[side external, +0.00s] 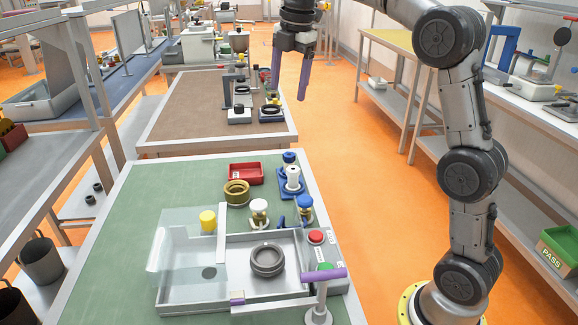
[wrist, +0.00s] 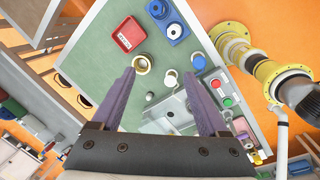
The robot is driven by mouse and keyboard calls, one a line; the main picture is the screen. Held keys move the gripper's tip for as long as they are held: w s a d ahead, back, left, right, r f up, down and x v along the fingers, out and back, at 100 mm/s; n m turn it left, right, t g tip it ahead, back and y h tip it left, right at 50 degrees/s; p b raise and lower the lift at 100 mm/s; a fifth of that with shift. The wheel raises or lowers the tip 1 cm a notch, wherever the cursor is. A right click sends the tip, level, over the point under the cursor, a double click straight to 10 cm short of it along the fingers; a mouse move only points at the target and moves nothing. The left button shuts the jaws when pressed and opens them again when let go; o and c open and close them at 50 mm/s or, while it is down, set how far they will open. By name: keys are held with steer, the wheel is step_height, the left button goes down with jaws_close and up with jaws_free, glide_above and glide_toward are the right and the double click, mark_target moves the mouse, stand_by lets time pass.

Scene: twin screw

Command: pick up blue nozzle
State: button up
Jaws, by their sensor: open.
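A blue-topped nozzle-like part (side external: 305,205) stands on the green table beside a similar white-topped part (side external: 258,211). Its round blue top also shows in the wrist view (wrist: 198,62), to the right of my right fingertip. A smaller blue part (side external: 289,157) stands farther back, behind a white spool (side external: 292,178) on a blue base; I cannot tell for sure which blue part is the nozzle. My gripper (side external: 290,82), with purple fingers, is high above and beyond the table's far edge. It is open and empty; both fingers (wrist: 160,74) show well apart in the wrist view.
A red bin (side external: 246,173) and a brass ring (side external: 237,192) lie near the parts. A grey tray (side external: 190,296) with clear panels and a dark ring (side external: 267,260) is in front. A button box (side external: 317,237) and a purple-handled post (side external: 322,275) stand at right.

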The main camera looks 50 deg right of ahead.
steer(key=g, duration=0.2)
glide_above(287, 156)
steer(key=a, duration=0.1)
step_height(287, 156, down, 10)
steer(key=shift+m, duration=0.3)
steer(key=f, duration=1)
steer(key=shift+w+d, duration=0.3)
steer(key=shift+d, duration=0.05)
steer(key=shift+s+d+f, duration=0.1)
steer(key=shift+d+f, duration=0.05)
steer(key=shift+f, duration=1.3)
steer(key=shift+s+d+f, duration=0.1)
steer(key=shift+f, duration=1.3)
steer(key=shift+c, duration=0.2)
jaws_close()
